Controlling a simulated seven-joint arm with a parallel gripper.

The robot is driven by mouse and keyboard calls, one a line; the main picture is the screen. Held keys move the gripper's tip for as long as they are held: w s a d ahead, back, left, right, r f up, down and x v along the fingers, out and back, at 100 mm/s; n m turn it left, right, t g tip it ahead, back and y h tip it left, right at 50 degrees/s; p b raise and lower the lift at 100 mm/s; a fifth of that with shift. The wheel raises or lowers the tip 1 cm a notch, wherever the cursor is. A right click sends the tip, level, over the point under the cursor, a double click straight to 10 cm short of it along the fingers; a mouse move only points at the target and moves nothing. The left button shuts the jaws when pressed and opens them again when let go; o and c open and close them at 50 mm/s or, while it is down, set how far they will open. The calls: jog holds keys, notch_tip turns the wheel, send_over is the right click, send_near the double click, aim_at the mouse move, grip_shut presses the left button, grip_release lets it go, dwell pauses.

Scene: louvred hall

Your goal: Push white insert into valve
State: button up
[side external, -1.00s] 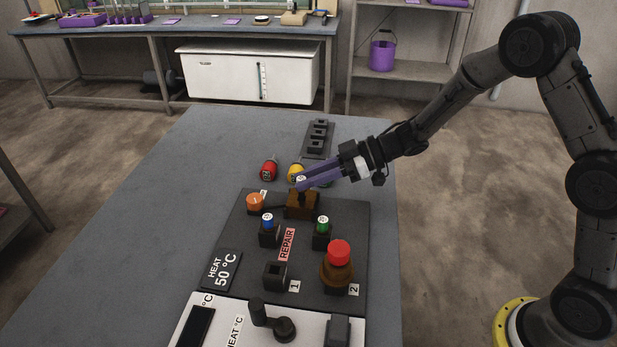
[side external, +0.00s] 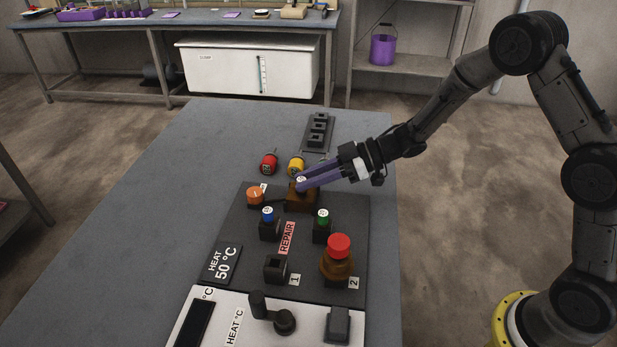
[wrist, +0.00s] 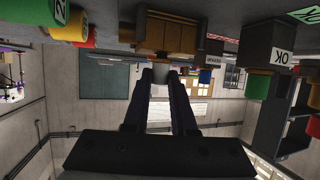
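The valve (side external: 303,199) is a brown block at the back edge of the dark panel. The white insert (side external: 301,181) stands upright at the top of the valve; how deep it sits is hidden by my fingers. My gripper (side external: 308,183) reaches in from the right, with its two purple fingers at the insert, and appears shut on it. In the wrist view, which is upside down, my gripper (wrist: 167,76) has its fingertips just at the brown valve (wrist: 165,36), and a pale bit of the insert (wrist: 173,67) shows at the tips.
A red cylinder (side external: 269,164) and a yellow one (side external: 296,166) stand behind the panel. An orange knob (side external: 255,195) is left of the valve; blue (side external: 267,215) and green (side external: 322,216) inserts stand in front. A red-capped brown part (side external: 338,258) is front right. The table's left side is clear.

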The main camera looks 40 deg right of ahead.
jog(key=o, duration=0.5)
jog(key=shift+r, duration=0.1)
jog(key=shift+s+d+r, duration=0.25)
jog(key=shift+d+r, duration=0.15)
jog(key=shift+r, duration=0.25)
jog(key=shift+s+d+r, duration=0.2)
jog(key=shift+d+r, duration=0.2)
jog(key=shift+r, duration=0.3)
jog(key=shift+s+d+r, duration=0.25)
jog(key=shift+d+r, duration=0.15)
jog(key=shift+r, duration=0.25)
jog(key=shift+d, duration=0.1)
